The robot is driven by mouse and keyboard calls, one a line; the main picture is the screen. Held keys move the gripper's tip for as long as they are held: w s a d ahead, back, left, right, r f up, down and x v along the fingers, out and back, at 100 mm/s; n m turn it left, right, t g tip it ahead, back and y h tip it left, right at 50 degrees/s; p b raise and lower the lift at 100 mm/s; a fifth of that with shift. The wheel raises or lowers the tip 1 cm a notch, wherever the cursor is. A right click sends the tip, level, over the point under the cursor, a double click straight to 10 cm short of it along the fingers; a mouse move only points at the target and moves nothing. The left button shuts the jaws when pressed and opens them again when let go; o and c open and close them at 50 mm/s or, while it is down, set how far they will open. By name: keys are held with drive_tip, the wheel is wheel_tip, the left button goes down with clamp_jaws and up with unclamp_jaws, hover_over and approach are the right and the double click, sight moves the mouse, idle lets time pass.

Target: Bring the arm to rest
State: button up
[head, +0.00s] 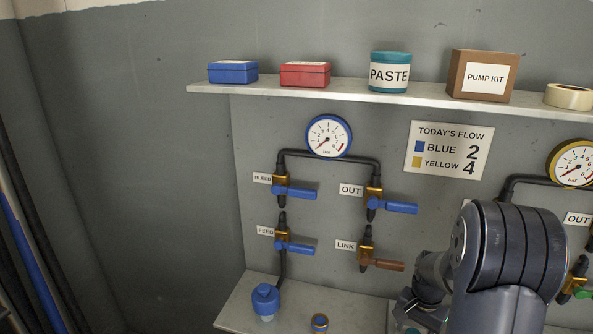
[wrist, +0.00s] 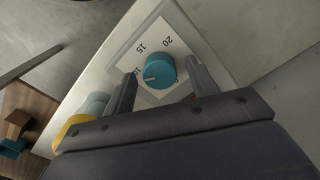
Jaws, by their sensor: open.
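My gripper (wrist: 158,78) is open and empty in the wrist view, with one finger on each side of a round teal knob (wrist: 160,71). I cannot tell whether the fingers touch the knob or how deep it sits between them. The knob is on a white dial plate (wrist: 139,47) marked 10, 15 and 20, and a white mark on it points toward the 10 side. In the head view my arm (head: 510,245) is bent low at the right, and my gripper is mostly hidden at the bottom edge.
Blue-handled valves (head: 294,192) and a brown-handled LINK valve (head: 382,264) stick out from the wall left of my arm. A blue-rimmed gauge (head: 329,136) is above. A shelf (head: 300,92) holds boxes and a paste tub.

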drive_tip(key=n+p, duration=0.1)
drive_tip(key=n, duration=0.6)
drive_tip(key=n+p, duration=0.2)
drive_tip(key=n, duration=0.4)
drive_tip(key=shift+n, duration=0.4)
idle(0.4)
